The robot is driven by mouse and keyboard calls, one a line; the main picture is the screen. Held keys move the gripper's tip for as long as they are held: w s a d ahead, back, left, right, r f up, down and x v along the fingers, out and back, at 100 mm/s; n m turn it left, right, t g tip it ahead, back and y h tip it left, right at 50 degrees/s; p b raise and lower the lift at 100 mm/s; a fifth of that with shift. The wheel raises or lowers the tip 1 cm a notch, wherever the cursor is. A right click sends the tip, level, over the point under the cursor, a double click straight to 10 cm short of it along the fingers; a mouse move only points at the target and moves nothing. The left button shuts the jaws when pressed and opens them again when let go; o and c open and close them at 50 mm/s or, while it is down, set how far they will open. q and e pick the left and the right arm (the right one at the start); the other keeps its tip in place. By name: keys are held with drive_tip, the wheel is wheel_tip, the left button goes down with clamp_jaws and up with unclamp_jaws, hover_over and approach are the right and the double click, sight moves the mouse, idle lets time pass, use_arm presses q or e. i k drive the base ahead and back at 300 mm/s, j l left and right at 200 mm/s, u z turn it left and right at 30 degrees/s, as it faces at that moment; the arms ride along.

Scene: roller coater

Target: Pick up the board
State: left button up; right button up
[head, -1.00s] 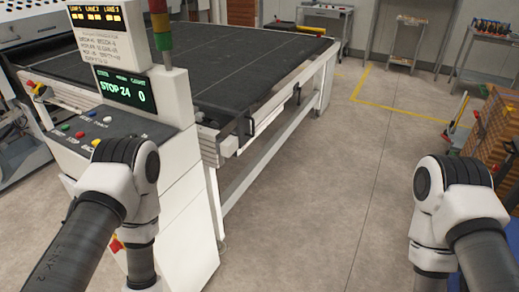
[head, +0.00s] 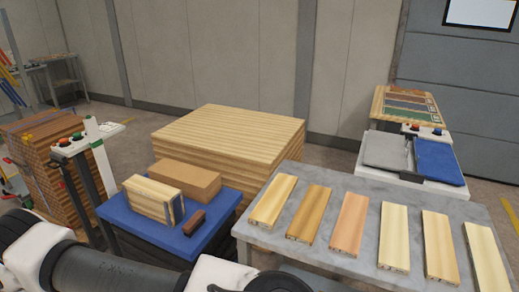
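Several flat wooden boards lie side by side, apart from each other, on a grey table at the right. From left to right they include a pale board (head: 271,202), a golden-brown board (head: 310,213), a pinkish-brown board (head: 350,225), a pale yellow board (head: 394,237) and a light tan board (head: 439,246). A further pale board (head: 487,263) is partly cut by the bottom edge. I cannot tell which one the task means. Neither gripper shows; only white and dark links of my arm cross the lower left.
The grey table (head: 333,189) has bare strips between boards. Left of it, a blue-topped stand (head: 148,228) holds wooden blocks (head: 154,200). Behind are a large wood stack (head: 231,133) and a unit with grey and blue pads (head: 437,161). A brown stack (head: 44,152) stands far left.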

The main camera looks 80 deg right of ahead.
sight(346, 239)
drive_tip(key=z, duration=3.35)
